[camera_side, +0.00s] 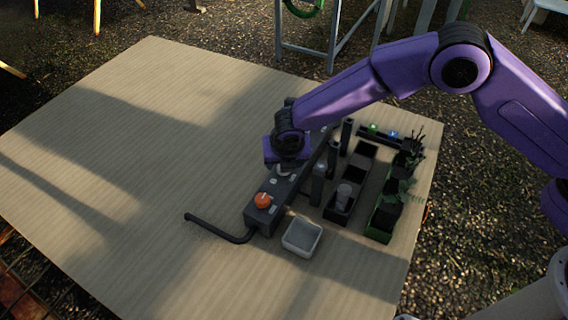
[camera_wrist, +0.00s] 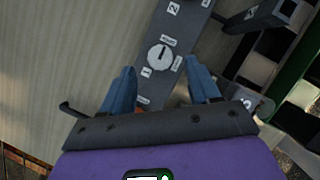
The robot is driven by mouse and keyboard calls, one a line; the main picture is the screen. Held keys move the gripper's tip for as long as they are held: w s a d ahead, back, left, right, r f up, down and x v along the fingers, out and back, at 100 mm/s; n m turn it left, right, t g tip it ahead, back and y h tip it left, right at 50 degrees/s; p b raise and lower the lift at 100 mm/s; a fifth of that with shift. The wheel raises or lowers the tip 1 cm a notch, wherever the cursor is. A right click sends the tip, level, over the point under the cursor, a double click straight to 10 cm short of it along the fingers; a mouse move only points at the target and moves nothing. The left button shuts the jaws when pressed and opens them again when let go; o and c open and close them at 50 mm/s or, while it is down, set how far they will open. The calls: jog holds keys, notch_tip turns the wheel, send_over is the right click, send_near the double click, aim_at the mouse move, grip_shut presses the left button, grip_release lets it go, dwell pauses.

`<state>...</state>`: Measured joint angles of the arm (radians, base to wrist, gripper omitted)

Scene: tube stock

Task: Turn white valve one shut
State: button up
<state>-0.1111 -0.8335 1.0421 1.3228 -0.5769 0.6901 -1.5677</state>
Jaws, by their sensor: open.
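The white valve (camera_wrist: 160,57) is a round knob with a dark pointer mark, set on top of a long dark grey box (camera_wrist: 185,28). A "1" label and small word labels sit around it; the words are too small to read surely. In the side view the white valve (camera_side: 283,172) shows just under my gripper (camera_side: 287,163). In the wrist view my gripper (camera_wrist: 161,78) is open, with its two blue fingers apart on either side of the box near the knob. Nothing is between the fingertips, and I cannot tell whether they touch the knob.
An orange knob (camera_side: 263,200) is on the near end of the box. A bent dark pipe (camera_side: 222,231) runs left from that end. A grey tray (camera_side: 302,237) stands in front. Black posts, bins and plants stand to the right. The table's left side is clear.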

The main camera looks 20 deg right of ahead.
jog(key=shift+x, duration=1.9)
jog(key=c, duration=1)
jog(key=shift+c, duration=0.2)
